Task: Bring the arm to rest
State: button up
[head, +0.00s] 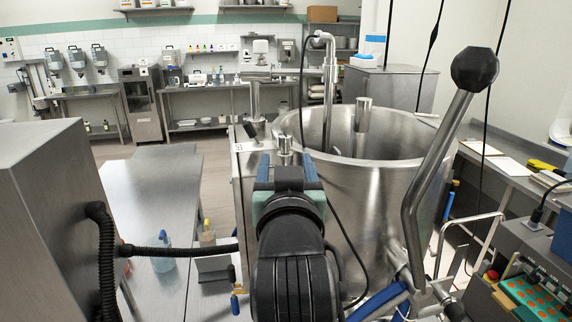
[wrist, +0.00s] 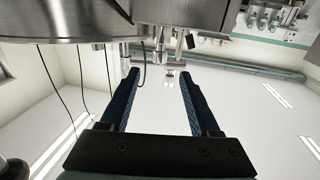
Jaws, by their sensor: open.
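My gripper (head: 287,165) is in the middle of the head view, at the end of my dark arm, in front of the large steel kettle. Its two blue fingers stand apart with nothing held between them. In the wrist view my gripper (wrist: 158,78) shows both fingers wide apart, with the pale wall behind the gap. The wrist picture appears upside down, with steel machine parts along its top edge. The fingertips overlap the machine's metal fittings in the picture; I cannot tell the distance.
The open steel kettle (head: 385,180) stands just right of my gripper. A lever with a black knob (head: 474,68) rises at the right. A steel table (head: 150,190) and a box-shaped steel cabinet (head: 50,225) with a black hose (head: 180,250) are at the left. Floor shows beyond.

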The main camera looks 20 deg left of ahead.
jog(key=s+d+r+m+t+h+b, duration=0.2)
jog(key=s+d+r+t+h+b, duration=0.1)
jog(key=s+d, duration=0.5)
jog(key=s+d+r+m+t+h+b, duration=0.2)
jog(key=s+d+r+t+h+b, duration=0.2)
jog(key=d+r, duration=0.5)
jog(key=s+r+t+b, duration=0.1)
jog(key=s+t+b, duration=0.1)
jog(key=s+t, duration=0.1)
jog(key=shift+s+d+m+t, duration=0.15)
jog(key=shift+s+m+t, duration=0.15)
jog(key=shift+s+t, duration=0.1)
jog(key=shift+f+b, duration=0.2)
jog(key=shift+b, duration=0.1)
